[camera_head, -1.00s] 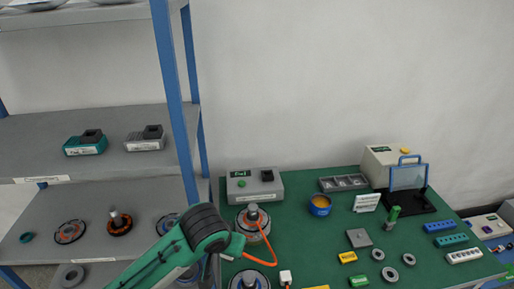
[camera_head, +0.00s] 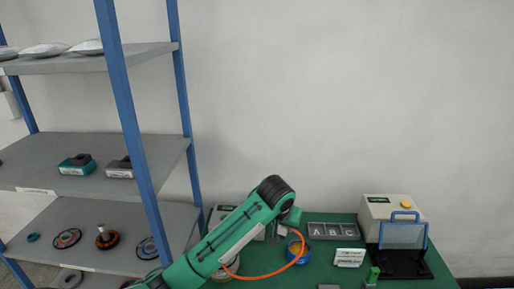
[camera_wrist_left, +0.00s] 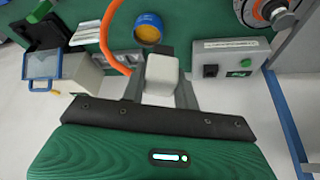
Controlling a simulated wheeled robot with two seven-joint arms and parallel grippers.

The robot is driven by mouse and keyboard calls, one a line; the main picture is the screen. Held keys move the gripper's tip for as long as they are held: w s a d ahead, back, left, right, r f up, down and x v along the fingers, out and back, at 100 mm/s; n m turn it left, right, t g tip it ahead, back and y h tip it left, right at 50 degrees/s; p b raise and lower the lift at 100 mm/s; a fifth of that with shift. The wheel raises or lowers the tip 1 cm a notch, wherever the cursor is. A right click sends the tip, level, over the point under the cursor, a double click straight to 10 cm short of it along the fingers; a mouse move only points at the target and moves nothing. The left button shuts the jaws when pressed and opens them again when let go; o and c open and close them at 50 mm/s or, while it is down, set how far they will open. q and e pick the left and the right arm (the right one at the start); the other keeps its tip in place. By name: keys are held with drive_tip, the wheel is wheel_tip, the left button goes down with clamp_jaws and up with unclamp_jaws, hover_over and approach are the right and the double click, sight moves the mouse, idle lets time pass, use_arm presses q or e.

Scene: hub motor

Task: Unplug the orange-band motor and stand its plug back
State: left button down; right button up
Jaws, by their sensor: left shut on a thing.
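My left gripper (camera_wrist_left: 161,90) is shut on a white plug (camera_wrist_left: 162,72), clear in the left wrist view. An orange cable (camera_wrist_left: 112,35) runs off from the plug. In the head view the cable (camera_head: 268,276) loops from the gripper down toward the motor (camera_head: 223,276), which my left arm mostly hides. The motor with its orange ring (camera_wrist_left: 268,12) shows in the top right of the wrist view. The grey box (camera_wrist_left: 228,62) with a green button and a dark socket stands to the right of the held plug, apart from it. My right gripper is not in view.
A blue tub (camera_wrist_left: 149,28) is close by. A grey A-B-C tray (camera_head: 334,230), a white sign (camera_head: 349,257) and a cream machine (camera_head: 388,208) with a blue-framed guard stand to the right. The shelf post (camera_head: 127,110) rises at left. The wall behind is bare.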

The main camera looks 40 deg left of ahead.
use_arm(q)
drive_tip(key=w+a+r+n+p, duration=0.1)
drive_tip(key=w+a+r+p, duration=0.25)
drive_tip(key=w+a, duration=0.35)
drive_tip(key=w+a+r+n+y+p, duration=0.15)
drive_tip(key=w+a+r, duration=0.3)
drive_tip(key=a, duration=0.55)
drive_tip(key=w+a+r+n+p, duration=0.1)
drive_tip(key=w+a+r+p, duration=0.25)
drive_tip(key=w+a, duration=0.35)
drive_tip(key=s+d+p, duration=0.2)
drive_tip(key=s+d, duration=0.9)
drive_tip(key=d, duration=0.1)
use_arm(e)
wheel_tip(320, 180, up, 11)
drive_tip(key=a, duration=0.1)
use_arm(q)
drive_tip(key=shift+n, duration=0.25)
wheel_tip(320, 180, down, 32)
drive_tip(key=b, duration=1.1)
drive_tip(key=shift+d, duration=0.1)
drive_tip(key=shift+f+b, duration=0.6)
drive_tip(key=shift+f, duration=0.25)
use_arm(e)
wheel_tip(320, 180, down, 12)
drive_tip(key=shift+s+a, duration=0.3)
